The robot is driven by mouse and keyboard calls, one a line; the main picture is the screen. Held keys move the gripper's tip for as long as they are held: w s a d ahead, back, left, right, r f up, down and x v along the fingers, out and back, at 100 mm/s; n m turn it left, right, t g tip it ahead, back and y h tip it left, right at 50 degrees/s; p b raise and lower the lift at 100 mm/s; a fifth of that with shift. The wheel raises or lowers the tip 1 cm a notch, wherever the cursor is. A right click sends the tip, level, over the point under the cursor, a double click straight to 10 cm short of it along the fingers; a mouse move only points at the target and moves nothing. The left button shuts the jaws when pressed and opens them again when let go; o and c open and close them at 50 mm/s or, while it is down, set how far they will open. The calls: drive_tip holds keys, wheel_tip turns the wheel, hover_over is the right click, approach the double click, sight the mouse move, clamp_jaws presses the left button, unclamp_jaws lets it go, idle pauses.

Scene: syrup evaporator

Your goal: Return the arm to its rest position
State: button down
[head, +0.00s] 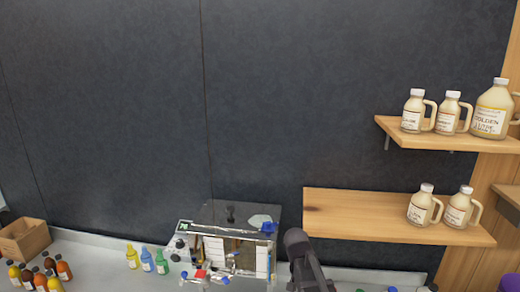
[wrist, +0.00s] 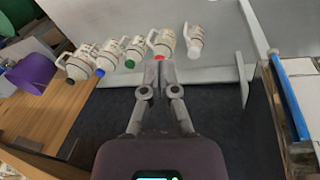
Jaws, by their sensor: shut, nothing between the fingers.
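My gripper (wrist: 160,78) shows in the wrist view, its two grey fingers together with nothing between them. A jug with a red cap (wrist: 162,44) appears just beyond the fingertips in that view; I cannot tell the distance. In the head view part of my arm (head: 303,262) rises at the bottom, right of the evaporator (head: 235,246). The gripper itself cannot be made out there.
Jugs stand on the upper shelf (head: 440,143) and lower shelf (head: 345,210) at the right. The wrist view shows several jugs (wrist: 107,57), a purple container (wrist: 34,74) and a blue-edged panel (wrist: 290,100).

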drive_tip(key=s+d+f+n+y+b, duration=0.2)
drive_tip(key=s+f+n+b, duration=0.3)
drive_tip(key=s, duration=0.5)
drive_tip(key=shift+s+f+y+b, duration=0.35)
drive_tip(key=shift+f+y+b, duration=0.1)
drive_tip(key=shift+f, duration=0.95)
